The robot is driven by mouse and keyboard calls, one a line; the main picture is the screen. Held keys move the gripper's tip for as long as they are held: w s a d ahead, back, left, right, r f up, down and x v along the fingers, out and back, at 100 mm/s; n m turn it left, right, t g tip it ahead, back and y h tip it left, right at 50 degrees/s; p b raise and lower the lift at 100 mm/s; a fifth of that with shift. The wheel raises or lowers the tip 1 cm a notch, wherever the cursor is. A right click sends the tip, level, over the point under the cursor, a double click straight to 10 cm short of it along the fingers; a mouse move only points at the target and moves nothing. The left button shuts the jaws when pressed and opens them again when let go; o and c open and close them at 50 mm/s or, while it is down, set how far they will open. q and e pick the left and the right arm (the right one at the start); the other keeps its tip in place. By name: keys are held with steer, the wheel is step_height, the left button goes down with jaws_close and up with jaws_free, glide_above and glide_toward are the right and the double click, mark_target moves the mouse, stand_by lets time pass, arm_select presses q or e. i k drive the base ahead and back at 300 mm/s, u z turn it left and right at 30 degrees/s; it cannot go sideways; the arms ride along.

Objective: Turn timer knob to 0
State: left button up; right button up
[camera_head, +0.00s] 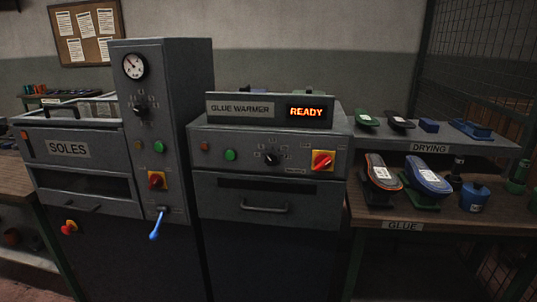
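Two black rotary knobs with printed marks around them show, and the lettering is too small to tell which is the timer. One knob (141,111) is on the tall grey column of the SOLES machine, below a round gauge (134,66). The other knob (271,159) is on the front panel of the GLUE WARMER (241,108), between a green button (231,155) and a red switch on a yellow plate (322,161). The setting of either knob is too small to read. Neither of my grippers is in view.
A blue-handled lever (156,226) hangs from the column's front. The lit sign (306,112) reads READY. A mesh fence (480,60) stands behind.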

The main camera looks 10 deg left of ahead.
mark_target(271, 159)
steer(key=k, duration=0.6)
steer(key=u, duration=0.7)
steer(key=i, duration=0.95)
steer(key=u, duration=0.35)
